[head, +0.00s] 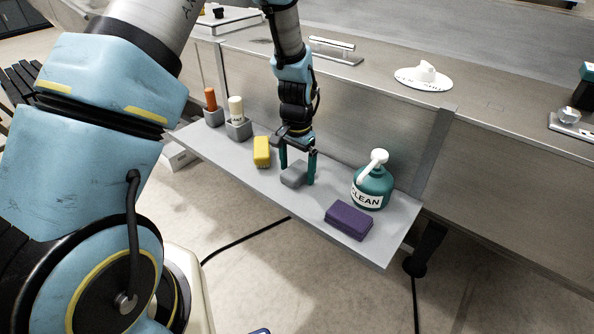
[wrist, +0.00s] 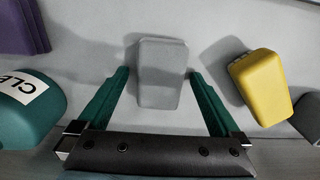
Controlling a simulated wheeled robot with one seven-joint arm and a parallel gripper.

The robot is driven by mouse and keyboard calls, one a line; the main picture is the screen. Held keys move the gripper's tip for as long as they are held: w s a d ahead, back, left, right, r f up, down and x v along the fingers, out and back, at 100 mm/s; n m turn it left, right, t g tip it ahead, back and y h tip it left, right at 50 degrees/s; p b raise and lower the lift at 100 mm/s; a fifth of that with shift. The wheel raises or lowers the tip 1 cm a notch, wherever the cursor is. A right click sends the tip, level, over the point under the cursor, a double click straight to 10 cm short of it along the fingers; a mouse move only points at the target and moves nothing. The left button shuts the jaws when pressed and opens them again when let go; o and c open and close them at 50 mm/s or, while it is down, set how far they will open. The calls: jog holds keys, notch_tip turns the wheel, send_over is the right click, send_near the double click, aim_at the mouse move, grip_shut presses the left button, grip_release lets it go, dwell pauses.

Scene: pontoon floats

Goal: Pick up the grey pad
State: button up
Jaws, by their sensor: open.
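The grey pad (head: 293,175) lies on the narrow grey shelf (head: 222,150), below my gripper (head: 298,167). My gripper points down with its two green fingers apart, one toward each side of the pad. In the wrist view the grey pad (wrist: 161,76) shows between and a little beyond the fingertips of my gripper (wrist: 158,74), with a gap on both sides. The jaws are open and hold nothing. In the head view the fingers hide a part of the pad.
A yellow sponge (head: 261,152) lies left of the pad. A purple block (head: 349,220) and a teal CLEAN bottle (head: 372,187) stand to the right. Orange (head: 210,99) and cream (head: 236,108) cylinders stand in grey holders at the left end. A metal panel (head: 335,115) rises behind the shelf.

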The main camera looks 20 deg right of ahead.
jog(key=c, duration=1.3)
